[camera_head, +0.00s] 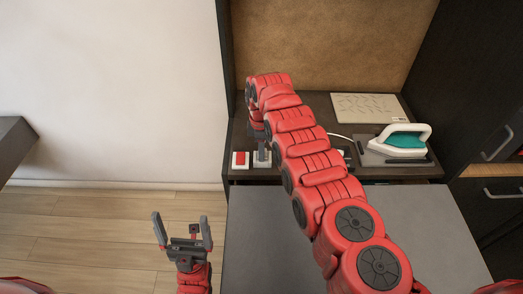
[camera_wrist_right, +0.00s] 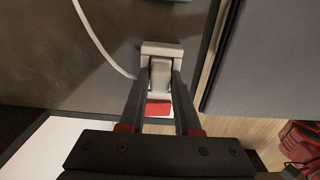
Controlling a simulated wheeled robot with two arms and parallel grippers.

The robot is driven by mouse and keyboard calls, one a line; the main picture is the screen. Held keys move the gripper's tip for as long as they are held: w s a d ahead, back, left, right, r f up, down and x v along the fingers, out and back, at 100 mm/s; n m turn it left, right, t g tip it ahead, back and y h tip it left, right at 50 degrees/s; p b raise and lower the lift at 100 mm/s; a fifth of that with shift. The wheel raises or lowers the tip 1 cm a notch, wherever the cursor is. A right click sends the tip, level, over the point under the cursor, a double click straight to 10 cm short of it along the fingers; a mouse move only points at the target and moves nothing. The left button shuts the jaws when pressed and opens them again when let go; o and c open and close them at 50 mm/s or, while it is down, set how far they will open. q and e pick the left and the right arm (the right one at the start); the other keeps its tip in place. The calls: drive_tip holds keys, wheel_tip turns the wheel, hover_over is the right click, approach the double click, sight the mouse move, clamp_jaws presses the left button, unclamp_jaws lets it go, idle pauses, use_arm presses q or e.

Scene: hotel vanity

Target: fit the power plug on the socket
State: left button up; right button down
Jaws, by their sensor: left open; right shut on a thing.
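My right gripper (camera_head: 262,148) is over the left front of the vanity top, its arm reaching across from the lower right. In the right wrist view its fingers (camera_wrist_right: 160,80) are shut on a pale grey piece, the power plug (camera_wrist_right: 160,73). A wider pale block (camera_wrist_right: 162,47) shows right at the fingertips; I cannot tell whether it belongs to the plug or the socket, or whether the plug is seated. A white unit with a red top (camera_head: 240,159), seemingly by the socket, lies just left of the gripper; its red part shows between the fingers (camera_wrist_right: 158,108). My left gripper (camera_head: 183,232) is open and empty.
An iron (camera_head: 404,139) with a teal body stands on the right of the vanity top (camera_head: 325,172). A white cord (camera_wrist_right: 100,42) runs near the right gripper. A pale flat panel (camera_head: 369,107) lies behind. Below the left gripper is wooden floor.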

drive_tip(key=c, duration=0.5)
unclamp_jaws()
drive_tip(key=shift+f, duration=0.15)
drive_tip(key=shift+c, duration=0.2)
drive_tip(key=shift+s, duration=0.1)
